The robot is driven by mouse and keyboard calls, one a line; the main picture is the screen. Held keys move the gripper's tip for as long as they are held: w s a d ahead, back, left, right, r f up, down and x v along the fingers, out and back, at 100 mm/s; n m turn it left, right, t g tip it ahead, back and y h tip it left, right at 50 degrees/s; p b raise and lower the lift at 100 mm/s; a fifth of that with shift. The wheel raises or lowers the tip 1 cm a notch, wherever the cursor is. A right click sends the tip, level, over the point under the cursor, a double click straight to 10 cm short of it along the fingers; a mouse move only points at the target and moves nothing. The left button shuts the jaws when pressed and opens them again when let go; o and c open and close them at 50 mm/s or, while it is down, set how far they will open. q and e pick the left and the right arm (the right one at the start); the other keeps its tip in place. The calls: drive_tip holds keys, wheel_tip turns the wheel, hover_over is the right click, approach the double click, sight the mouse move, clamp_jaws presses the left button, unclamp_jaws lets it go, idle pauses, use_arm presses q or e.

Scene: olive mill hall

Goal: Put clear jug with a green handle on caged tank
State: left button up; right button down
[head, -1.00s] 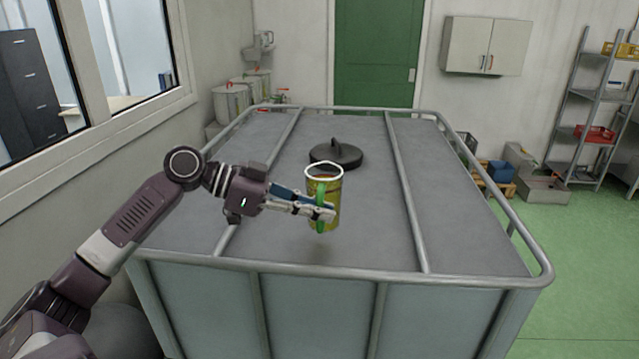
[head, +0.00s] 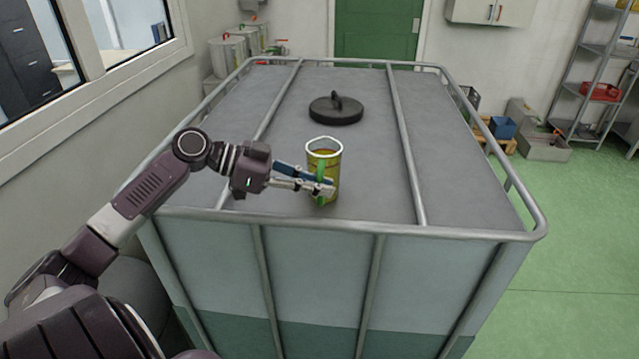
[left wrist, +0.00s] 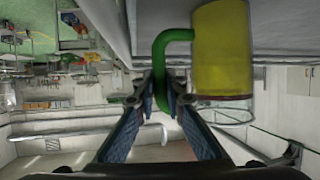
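The clear jug (head: 328,172) with yellow-green contents and a green handle is upright at the front middle of the caged tank's grey top (head: 360,155). My left gripper (head: 326,190) comes in from the left and is shut on the jug's green handle. In the left wrist view the jug (left wrist: 222,50) appears upside down, and its green handle (left wrist: 163,75) lies between the two fingers (left wrist: 165,95). The jug's base is at or very near the tank top; I cannot tell for certain whether it touches. My right gripper is not in view.
A black lid (head: 336,110) with a raised handle sits on the tank top behind the jug. Metal rails (head: 350,228) run around the top's edge, and bars cross it on both sides of the jug. The top right of the jug is clear.

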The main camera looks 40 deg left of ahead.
use_arm(q)
drive_tip(key=o, duration=0.4)
drive_tip(key=shift+c, duration=0.2)
drive_tip(key=shift+r, duration=0.2)
drive_tip(key=shift+s+a, duration=0.25)
drive_tip(key=b+v, duration=0.4)
drive_tip(key=v, duration=0.7)
drive_tip(key=shift+r, duration=0.15)
drive_tip(key=shift+s+a, duration=0.1)
